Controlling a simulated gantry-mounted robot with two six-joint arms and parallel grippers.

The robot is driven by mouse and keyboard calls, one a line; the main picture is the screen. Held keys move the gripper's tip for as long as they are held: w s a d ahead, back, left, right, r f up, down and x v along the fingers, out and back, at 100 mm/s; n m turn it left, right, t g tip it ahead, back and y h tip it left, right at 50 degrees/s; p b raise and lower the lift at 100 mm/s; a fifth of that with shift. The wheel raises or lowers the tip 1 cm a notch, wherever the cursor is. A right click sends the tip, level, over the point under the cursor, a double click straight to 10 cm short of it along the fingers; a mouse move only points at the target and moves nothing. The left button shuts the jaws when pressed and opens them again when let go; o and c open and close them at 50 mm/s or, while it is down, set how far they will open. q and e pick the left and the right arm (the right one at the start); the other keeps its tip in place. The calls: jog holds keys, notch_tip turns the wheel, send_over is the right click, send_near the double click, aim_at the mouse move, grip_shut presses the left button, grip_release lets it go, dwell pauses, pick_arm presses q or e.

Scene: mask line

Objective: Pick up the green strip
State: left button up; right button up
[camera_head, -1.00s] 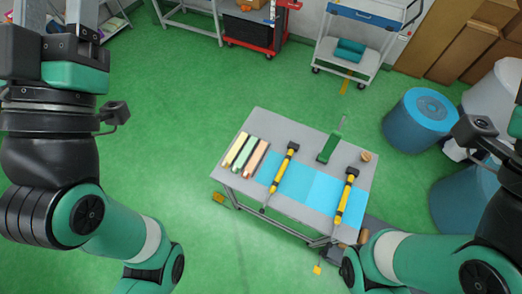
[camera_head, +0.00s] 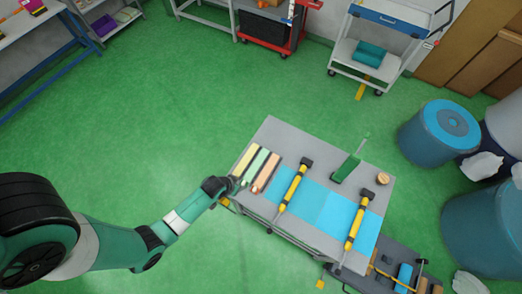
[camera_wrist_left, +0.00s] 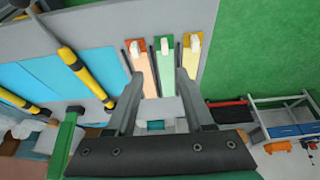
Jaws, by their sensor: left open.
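The green strip (camera_head: 255,166) lies flat on the grey table between a yellow strip (camera_head: 243,160) and an orange strip (camera_head: 267,175). In the left wrist view the green strip (camera_wrist_left: 167,70) has a white piece at its far end and dark dividers beside it. My left gripper (camera_head: 233,184) is at the table's left edge, by the near ends of the strips. In the left wrist view my left gripper (camera_wrist_left: 160,77) is open and empty; its fingers appear either side of the green strip. Its height above the strip is unclear. My right gripper is out of view.
The table (camera_head: 262,208) also carries blue mats (camera_head: 313,199), two yellow-black tools (camera_head: 292,186) (camera_head: 358,220), a green tool (camera_head: 346,169) and a small round tan item (camera_head: 383,178). Blue barrels (camera_head: 440,133) stand to the right. Open green floor lies left and behind.

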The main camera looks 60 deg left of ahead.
pick_arm(q)
jog(key=b, duration=0.6)
send_over(243, 182)
jog(key=s+d, duration=0.2)
notch_tip(243, 182, down, 6)
jog(key=shift+a+f, duration=0.1)
jog(key=shift+f, duration=0.05)
jog(key=shift+w, duration=0.15)
jog(key=b+x, duration=0.1)
jog(key=x, duration=0.1)
jog(key=b+x, duration=0.1)
jog(key=x, duration=0.2)
jog(key=shift+a, duration=0.25)
grip_shut()
